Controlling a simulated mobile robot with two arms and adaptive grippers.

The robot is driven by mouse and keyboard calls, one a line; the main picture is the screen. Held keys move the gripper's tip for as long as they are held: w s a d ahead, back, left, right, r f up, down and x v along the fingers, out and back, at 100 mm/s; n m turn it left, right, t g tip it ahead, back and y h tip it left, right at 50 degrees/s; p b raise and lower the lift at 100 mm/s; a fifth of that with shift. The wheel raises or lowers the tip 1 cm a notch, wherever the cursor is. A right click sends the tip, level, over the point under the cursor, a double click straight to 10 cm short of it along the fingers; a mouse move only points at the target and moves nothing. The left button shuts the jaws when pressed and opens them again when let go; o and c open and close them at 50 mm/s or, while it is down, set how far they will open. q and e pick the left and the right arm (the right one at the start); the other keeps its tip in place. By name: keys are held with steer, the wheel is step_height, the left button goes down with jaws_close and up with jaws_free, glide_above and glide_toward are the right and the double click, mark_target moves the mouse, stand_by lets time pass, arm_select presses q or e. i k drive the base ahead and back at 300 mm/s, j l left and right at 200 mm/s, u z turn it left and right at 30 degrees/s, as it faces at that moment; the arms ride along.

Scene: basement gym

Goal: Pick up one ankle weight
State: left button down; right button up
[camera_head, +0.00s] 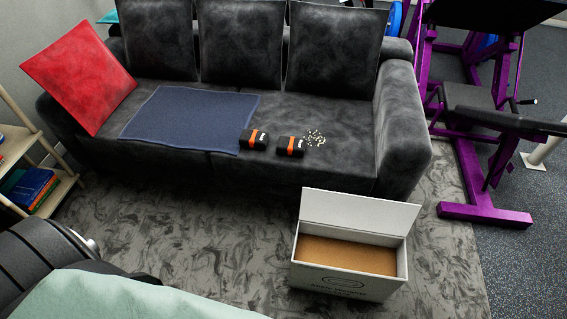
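Two small black ankle weights with orange bands lie on the front part of the dark grey sofa seat. The left ankle weight (253,139) is at the front right corner of a blue cloth; I cannot tell whether it rests partly on it. The right ankle weight (290,146) lies on the bare seat, a short gap to the right. Neither of my grippers shows in the head view.
The blue cloth (190,117) lies flat on the sofa (340,170). Small pale pieces (315,138) lie right of the weights. An open white box (345,283) stands on the rug in front. A purple gym machine (470,180) is at right, a shelf (50,190) at left.

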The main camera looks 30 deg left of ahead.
mark_target(250, 138)
steer(key=i+j+z, duration=0.1)
steer(key=j, duration=0.4)
steer(key=i+j+z, duration=0.1)
steer(key=j, duration=0.45)
steer(key=i+j+z, duration=0.15)
steer(key=j, duration=0.35)
steer(key=j+z, duration=0.1)
steer(key=j, duration=0.45)
